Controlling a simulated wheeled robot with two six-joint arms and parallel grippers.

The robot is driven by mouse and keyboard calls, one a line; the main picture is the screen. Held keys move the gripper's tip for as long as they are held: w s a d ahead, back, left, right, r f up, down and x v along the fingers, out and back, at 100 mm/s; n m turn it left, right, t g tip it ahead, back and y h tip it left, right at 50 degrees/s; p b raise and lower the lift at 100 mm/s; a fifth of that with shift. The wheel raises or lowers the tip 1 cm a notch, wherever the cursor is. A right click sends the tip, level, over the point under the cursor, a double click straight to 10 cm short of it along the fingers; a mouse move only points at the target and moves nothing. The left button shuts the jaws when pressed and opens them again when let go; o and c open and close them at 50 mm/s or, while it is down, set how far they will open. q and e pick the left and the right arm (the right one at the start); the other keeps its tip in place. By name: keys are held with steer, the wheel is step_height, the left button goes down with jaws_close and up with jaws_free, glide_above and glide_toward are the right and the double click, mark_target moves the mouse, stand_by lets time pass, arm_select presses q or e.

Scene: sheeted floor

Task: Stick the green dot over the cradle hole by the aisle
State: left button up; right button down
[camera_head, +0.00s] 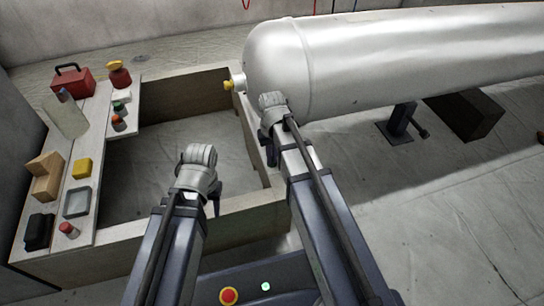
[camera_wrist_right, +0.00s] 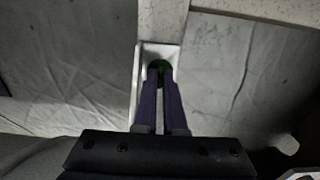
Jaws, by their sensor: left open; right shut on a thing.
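My right gripper (camera_wrist_right: 160,78) is shut on the small green dot (camera_wrist_right: 158,66), which shows dark green between the fingertips in the right wrist view. The fingertips are over a narrow white-edged piece (camera_wrist_right: 138,92) at the end of a pale beam. I cannot tell whether the dot touches it, and no hole can be made out. In the head view the right gripper (camera_head: 271,152) hangs beside the wooden frame, below the rounded end of a big white tank (camera_head: 400,60). My left gripper (camera_head: 214,202) is open inside the frame, mostly hidden by its wrist.
The wooden frame (camera_head: 240,218) surrounds a sheeted floor area. Its left boards carry a red toolbox (camera_head: 72,82), a clear bottle (camera_head: 66,118), a yellow block (camera_head: 82,168) and a grey tray (camera_head: 77,202). A stand (camera_head: 398,122) and dark block (camera_head: 465,115) are below the tank.

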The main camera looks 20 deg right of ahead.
arm_select(q)
steer(key=shift+f+b, duration=0.5)
arm_select(e)
steer(key=shift+f, duration=0.5)
arm_select(q)
steer(key=shift+r, duration=0.1)
arm_select(e)
steer(key=shift+r, duration=0.1)
steer(key=c, duration=0.9)
jaws_free()
step_height(320, 180, up, 8)
steer(key=p, duration=0.8)
steer(key=s+a+r+n+h+p, duration=0.1)
steer(key=s+a+r+n+p, duration=0.3)
steer(key=s+a+r+p, duration=0.85)
arm_select(q)
step_height(320, 180, up, 56)
steer(key=p, duration=3.6)
steer(key=shift+r, duration=0.2)
arm_select(e)
steer(key=shift+m, duration=0.3)
steer(key=r, duration=1.2)
steer(key=s+d+r, duration=0.1)
steer(key=r, duration=1.1)
steer(key=d+r, duration=0.1)
steer(key=r, duration=1.1)
steer(key=shift+s, duration=0.4)
